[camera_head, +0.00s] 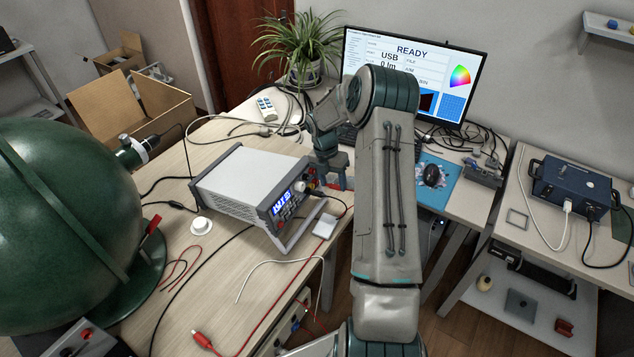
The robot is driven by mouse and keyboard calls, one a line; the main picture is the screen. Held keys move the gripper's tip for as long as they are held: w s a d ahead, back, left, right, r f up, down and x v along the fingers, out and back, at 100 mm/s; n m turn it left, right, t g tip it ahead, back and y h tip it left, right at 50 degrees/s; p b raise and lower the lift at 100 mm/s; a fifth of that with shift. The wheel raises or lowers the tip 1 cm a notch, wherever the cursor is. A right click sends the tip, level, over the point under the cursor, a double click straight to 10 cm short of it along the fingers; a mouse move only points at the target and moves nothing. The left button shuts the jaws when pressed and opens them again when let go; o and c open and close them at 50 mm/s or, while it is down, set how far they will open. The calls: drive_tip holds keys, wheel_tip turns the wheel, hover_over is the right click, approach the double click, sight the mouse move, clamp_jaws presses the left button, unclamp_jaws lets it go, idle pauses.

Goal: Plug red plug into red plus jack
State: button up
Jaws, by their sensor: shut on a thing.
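A white bench power supply (245,178) with a lit blue display stands in the middle of the table, its front facing right. Its jacks (311,180) are at the upper right of the front panel; red and dark ones crowd together there. My gripper (332,187) is right beside these jacks, pointing down, its fingers close together. A small red piece, the red plug (325,186), shows at its fingertips. I cannot tell whether the plug touches or enters the red plus jack. My arm hides much of the area to the right.
A large green sphere (60,215) fills the left of the table. Red and black leads lie in front of the supply, with a red connector (203,338) near the front edge. A monitor (415,75) and plant (300,50) stand behind. A blue box (570,185) sits on the right table.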

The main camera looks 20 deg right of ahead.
drive_tip(key=shift+w+a, duration=0.1)
drive_tip(key=shift+w+a+f, duration=0.15)
drive_tip(key=shift+w+a, duration=0.15)
drive_tip(key=shift+w, duration=0.15)
drive_tip(key=shift+s+d, duration=0.1)
drive_tip(key=shift+s, duration=0.05)
drive_tip(key=shift+s+d, duration=0.25)
drive_tip(key=shift+s, duration=0.05)
drive_tip(key=shift+r, duration=0.2)
idle(0.9)
